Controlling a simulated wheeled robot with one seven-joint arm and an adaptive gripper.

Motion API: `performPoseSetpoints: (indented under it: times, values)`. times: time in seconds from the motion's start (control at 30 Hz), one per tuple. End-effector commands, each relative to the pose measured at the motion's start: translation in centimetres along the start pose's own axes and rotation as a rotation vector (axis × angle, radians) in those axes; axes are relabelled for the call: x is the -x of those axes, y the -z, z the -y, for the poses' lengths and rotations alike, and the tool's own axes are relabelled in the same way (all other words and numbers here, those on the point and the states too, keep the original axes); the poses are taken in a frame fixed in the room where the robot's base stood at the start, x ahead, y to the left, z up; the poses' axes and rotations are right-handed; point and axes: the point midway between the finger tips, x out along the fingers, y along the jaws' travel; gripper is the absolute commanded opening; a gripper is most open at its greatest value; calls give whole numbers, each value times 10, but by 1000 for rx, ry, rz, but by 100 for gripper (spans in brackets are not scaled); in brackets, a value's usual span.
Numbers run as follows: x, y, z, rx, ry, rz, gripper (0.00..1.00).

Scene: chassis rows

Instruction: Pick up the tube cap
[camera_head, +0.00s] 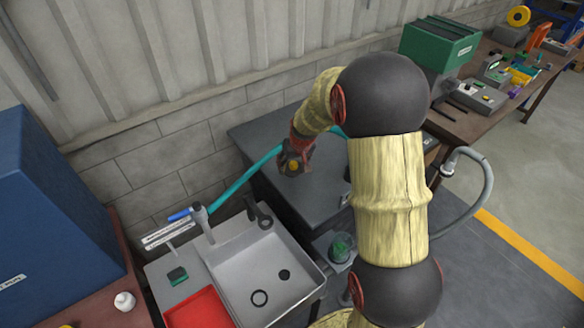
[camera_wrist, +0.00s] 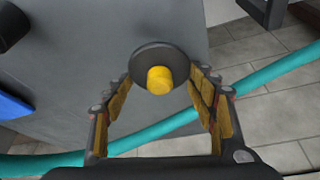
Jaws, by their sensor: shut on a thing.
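The tube cap (camera_wrist: 150,58) looks like a dark round disc with a yellow knob in its middle. In the wrist view it sits between the two fingertips of my gripper (camera_wrist: 163,80), which is shut on it. In the head view my gripper (camera_head: 297,150) points down over the grey cabinet top (camera_head: 262,140), and the yellow knob of the cap shows at its tip. The fingers hide part of the cap there. I cannot tell how far the cap is above the cabinet top.
A teal hose (camera_head: 240,181) runs behind my gripper along the wall. A sink (camera_head: 262,272) with a tap and a red tray (camera_head: 197,310) lies in front. A blue cabinet (camera_head: 50,200) is at left.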

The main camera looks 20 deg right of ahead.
Motion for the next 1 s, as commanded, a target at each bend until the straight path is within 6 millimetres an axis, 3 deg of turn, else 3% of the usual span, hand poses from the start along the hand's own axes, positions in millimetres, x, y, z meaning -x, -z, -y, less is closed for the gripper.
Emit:
performPoseSetpoints:
  times: [0.27,0.5,0.7,1.0]
  values:
    - [61,-17,-5,0,-1,-4,30]
    - [93,-50,-9,-1,0,-1,30]
    - [114,-70,-12,-1,-1,-2,30]
    - [128,-85,-14,0,0,0,30]
